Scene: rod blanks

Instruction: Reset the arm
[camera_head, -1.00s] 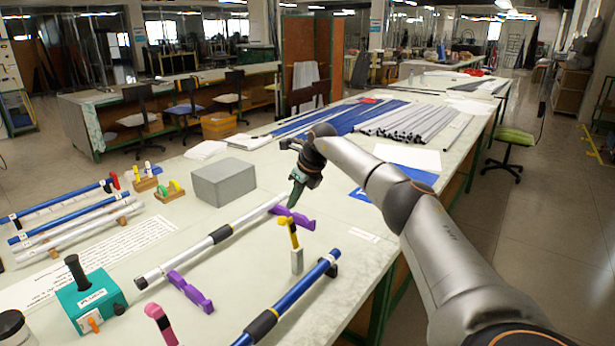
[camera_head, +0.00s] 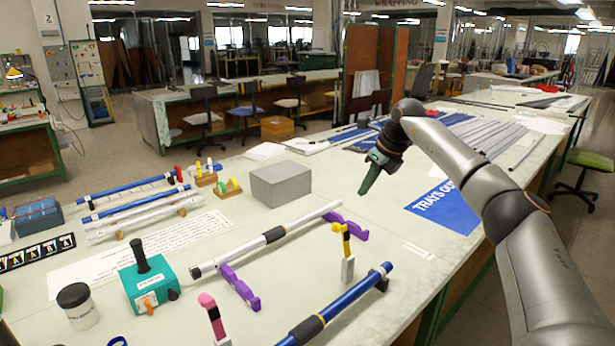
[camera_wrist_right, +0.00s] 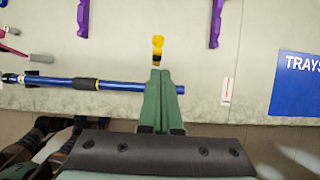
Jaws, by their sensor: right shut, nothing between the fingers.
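My right gripper (camera_head: 370,176) has green fingers and hangs above the table, to the right of the white rod. Its fingers lie together, shut and empty, in the right wrist view (camera_wrist_right: 157,90). The white rod (camera_head: 305,222) with a black band rests across two purple holders (camera_head: 239,287). A blue rod (camera_head: 350,300) with a black sleeve lies nearer the front edge; it also shows beyond the fingers in the right wrist view (camera_wrist_right: 60,82).
A grey box (camera_head: 280,184), a teal device (camera_head: 160,284) and a dark-lidded jar (camera_head: 78,306) stand on the table. The blue tray sheet (camera_head: 445,207) lies flat at right.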

